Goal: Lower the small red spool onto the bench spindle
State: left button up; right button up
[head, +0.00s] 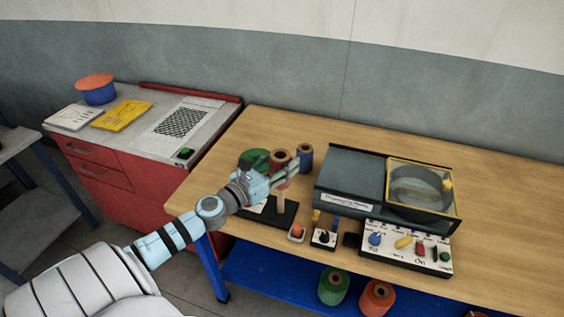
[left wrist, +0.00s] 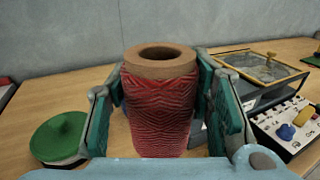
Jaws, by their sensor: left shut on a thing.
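My left gripper (head: 270,177) is shut on the small red spool (head: 281,161), a tan core wound with red twine. In the left wrist view the spool (left wrist: 160,112) stands upright between the two teal fingers, its open top hole facing up. In the head view a short pale peg, which looks like the bench spindle (head: 281,202), rises from a dark base plate (head: 286,217). The spool appears above the peg, and the peg's lower part shows. Whether the spool's bore lines up with the peg I cannot tell. My right gripper is not in view.
A blue spool (head: 305,158) stands just right of the held spool, and a green round thing (head: 254,160) sits behind the gripper. A grey machine with a clear-lidded box (head: 345,185) and a control panel (head: 405,250) fill the right. The back of the wooden bench (head: 290,125) is clear.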

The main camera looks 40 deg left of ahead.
aim_at(278, 196)
pick_arm(q)
jog(key=shift+f+b, duration=5.75)
jog(key=shift+f, duration=0.2)
jog(key=o, duration=1.4)
jog(key=shift+o, duration=0.2)
jog(key=shift+s+a+f, duration=0.1)
jog(key=shift+s, duration=0.45)
jog(key=s, duration=0.6)
jog(key=shift+s+a, duration=0.15)
jog(key=shift+s, duration=0.15)
jog(key=shift+w, duration=0.1)
